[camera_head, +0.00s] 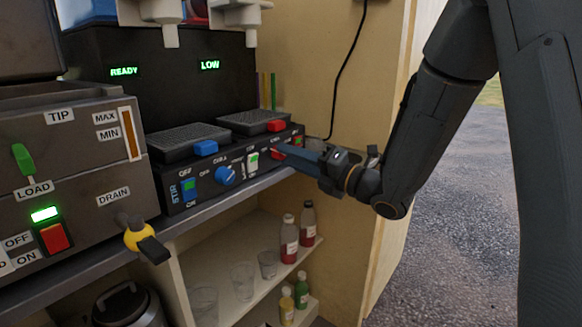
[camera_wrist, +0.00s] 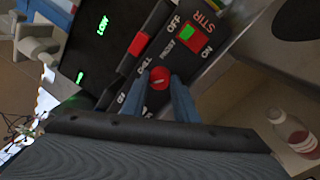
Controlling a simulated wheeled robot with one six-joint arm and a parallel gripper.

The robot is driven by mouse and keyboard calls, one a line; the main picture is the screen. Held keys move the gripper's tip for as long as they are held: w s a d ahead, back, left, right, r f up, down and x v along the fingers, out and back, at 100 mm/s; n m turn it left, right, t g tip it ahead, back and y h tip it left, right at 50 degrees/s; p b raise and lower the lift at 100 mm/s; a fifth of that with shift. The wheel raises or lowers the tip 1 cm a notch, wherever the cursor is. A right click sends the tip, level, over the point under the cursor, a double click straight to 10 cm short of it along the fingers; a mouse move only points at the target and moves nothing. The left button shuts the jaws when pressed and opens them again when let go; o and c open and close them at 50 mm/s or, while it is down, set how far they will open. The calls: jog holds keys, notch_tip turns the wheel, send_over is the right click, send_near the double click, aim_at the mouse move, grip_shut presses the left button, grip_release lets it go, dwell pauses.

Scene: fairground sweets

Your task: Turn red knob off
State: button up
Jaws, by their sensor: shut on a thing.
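The red knob (camera_wrist: 159,77) is on the black front panel of the drinks machine, between the jaws of my gripper (camera_wrist: 160,86) in the wrist view. The blue fingers are shut on it from both sides. In the head view my gripper (camera_head: 283,152) reaches in from the right to the panel's right end, and its fingers hide most of the knob. Labels on the panel are partly covered, and I cannot tell which setting the knob points to.
A blue knob (camera_head: 225,176), a lit green switch (camera_head: 252,161) and a blue STIR switch (camera_head: 188,189) sit left on the same panel. A wooden wall (camera_head: 335,75) stands close behind. Bottles (camera_head: 289,240) and cups are on the shelf below.

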jog(key=shift+n+b, duration=0.55)
jog(key=shift+n, duration=0.15)
jog(key=o, duration=1.1)
jog(key=shift+c, duration=0.2)
jog(key=v, duration=0.7)
jog(key=shift+s+d, duration=0.2)
jog(key=shift+d, duration=0.15)
